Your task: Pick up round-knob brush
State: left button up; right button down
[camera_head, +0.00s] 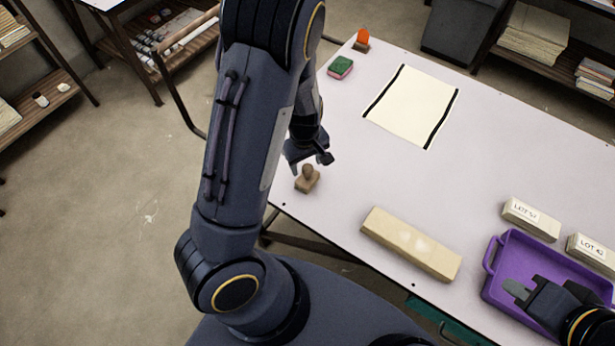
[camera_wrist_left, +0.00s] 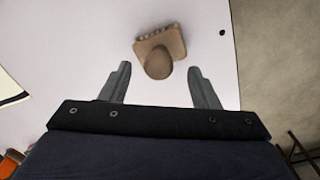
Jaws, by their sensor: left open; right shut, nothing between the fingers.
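The round-knob brush (camera_head: 307,180) stands on the white table near its left front edge. It has a tan block base and a rounded knob on top. In the left wrist view the brush (camera_wrist_left: 160,54) is just beyond and between the fingertips, with bristles along one side of its base. My left gripper (camera_head: 310,160) is open and empty, close to the brush and partly hidden by my own arm; its two fingers also show in the left wrist view (camera_wrist_left: 160,80). My right gripper (camera_head: 515,288) is shut and empty over the purple tray at the lower right.
A long tan block (camera_head: 411,244) lies near the front edge. The purple tray (camera_head: 488,287) and blocks labelled LOT (camera_head: 531,218) are at right. A cream cloth with black borders (camera_head: 412,105), a green sponge (camera_head: 340,67) and an orange-topped object (camera_head: 362,38) lie farther back. The table's middle is clear.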

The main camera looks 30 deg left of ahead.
aim_at(307, 167)
pick_arm(q)
notch_tip(307, 167, down, 4)
jog(key=shift+w+r, duration=0.15)
jog(key=shift+r, duration=0.1)
jog(key=c, duration=1.2)
jog(key=shift+r, duration=0.15)
